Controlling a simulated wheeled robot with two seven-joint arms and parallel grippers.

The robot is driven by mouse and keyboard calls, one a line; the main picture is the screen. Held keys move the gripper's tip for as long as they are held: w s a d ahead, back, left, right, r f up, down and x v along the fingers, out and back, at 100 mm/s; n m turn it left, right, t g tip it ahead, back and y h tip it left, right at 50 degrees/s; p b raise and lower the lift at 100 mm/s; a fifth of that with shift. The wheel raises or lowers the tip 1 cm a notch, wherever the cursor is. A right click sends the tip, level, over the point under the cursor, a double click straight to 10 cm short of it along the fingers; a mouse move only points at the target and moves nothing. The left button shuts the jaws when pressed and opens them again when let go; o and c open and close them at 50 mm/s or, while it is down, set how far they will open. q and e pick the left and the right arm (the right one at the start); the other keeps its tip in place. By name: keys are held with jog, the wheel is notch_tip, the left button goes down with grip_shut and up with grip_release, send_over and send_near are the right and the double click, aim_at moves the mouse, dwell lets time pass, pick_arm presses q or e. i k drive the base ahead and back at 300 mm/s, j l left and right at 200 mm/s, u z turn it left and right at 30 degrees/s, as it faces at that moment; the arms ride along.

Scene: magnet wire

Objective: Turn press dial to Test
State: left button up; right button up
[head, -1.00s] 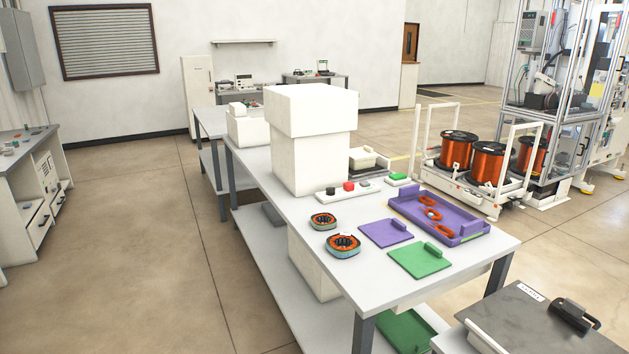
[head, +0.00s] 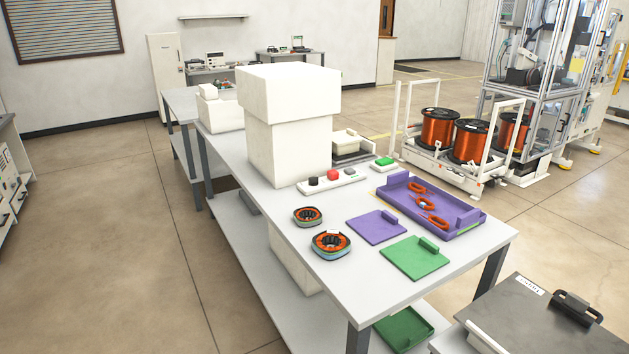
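The press appears to be the tall white block-shaped machine (head: 290,130) standing on the white table. In front of its base is a low white control strip (head: 338,181). The strip carries a black knob (head: 313,181), a red button (head: 333,174) and a small grey part (head: 350,171). The black knob may be the dial; its markings and setting are too small to read. Neither of my grippers shows in the head view.
On the white table (head: 370,291) lie two wound stators (head: 330,244), a purple plate (head: 376,227), a green plate (head: 414,258) and a purple tray (head: 393,200) with orange coils. A cart of copper spools (head: 471,139) stands behind. Open floor (head: 110,240) lies left of the table.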

aim_at(313, 181)
jog(key=i+j+z, duration=0.1)
jog(key=z, duration=0.25)
jog(key=j+z, duration=0.1)
jog(key=z, duration=0.25)
jog(key=i+j+z, duration=0.1)
jog(key=z, duration=0.25)
jog(key=i+j+z, duration=0.15)
jog(key=j+z, duration=0.25)
jog(key=j, duration=0.45)
jog(key=j+z, duration=0.35)
jog(key=j, duration=1.95)
jog(key=i+z, duration=0.05)
